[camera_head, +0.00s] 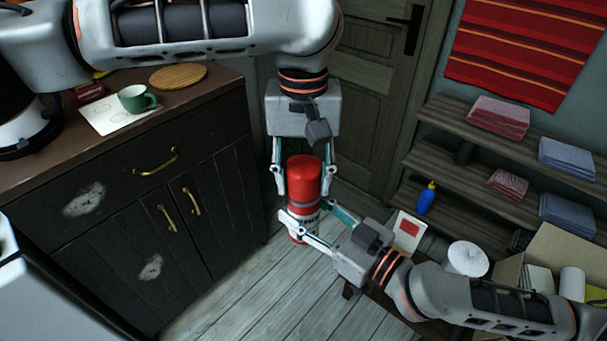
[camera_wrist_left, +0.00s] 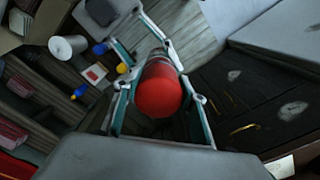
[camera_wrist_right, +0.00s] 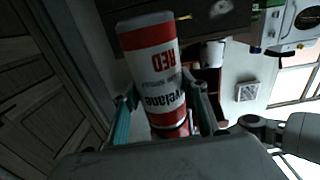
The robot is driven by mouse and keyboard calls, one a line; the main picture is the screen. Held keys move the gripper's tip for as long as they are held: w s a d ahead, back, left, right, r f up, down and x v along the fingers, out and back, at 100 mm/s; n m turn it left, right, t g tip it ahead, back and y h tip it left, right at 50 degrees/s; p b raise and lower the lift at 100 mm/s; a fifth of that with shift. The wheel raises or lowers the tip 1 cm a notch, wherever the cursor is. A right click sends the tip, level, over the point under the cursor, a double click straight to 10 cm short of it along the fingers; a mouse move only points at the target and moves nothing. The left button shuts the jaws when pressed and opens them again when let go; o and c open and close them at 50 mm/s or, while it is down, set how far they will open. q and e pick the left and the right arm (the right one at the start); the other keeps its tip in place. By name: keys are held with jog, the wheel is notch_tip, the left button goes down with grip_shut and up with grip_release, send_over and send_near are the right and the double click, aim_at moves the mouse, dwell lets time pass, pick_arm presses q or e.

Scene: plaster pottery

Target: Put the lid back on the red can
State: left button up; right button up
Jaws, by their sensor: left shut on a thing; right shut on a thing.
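The red can (camera_head: 302,228) is held upright in the air in the head view, with a white label low on its side. Its red lid (camera_head: 303,172) is at the top, in line with the can. My left gripper (camera_head: 303,187) points down and is shut on the lid, which also shows in the left wrist view (camera_wrist_left: 159,92). My right gripper (camera_head: 309,213) comes from the lower right and is shut on the can. The right wrist view shows the can's lettered side (camera_wrist_right: 150,62). The seam between lid and can is hidden by fingers, so I cannot tell whether they touch.
A dark cabinet (camera_head: 150,235) stands at the left, with a green mug (camera_head: 137,98) and a round wooden mat (camera_head: 178,76) on it. Shelves (camera_head: 500,165) with folded cloths, a blue bottle (camera_head: 425,198) and a white jar (camera_head: 466,259) are at the right. The floor below is clear.

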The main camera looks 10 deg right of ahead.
pick_arm(q)
jog(key=shift+f, duration=0.25)
jog(key=o, duration=0.9)
notch_tip(320, 180, up, 12)
dwell(0.6)
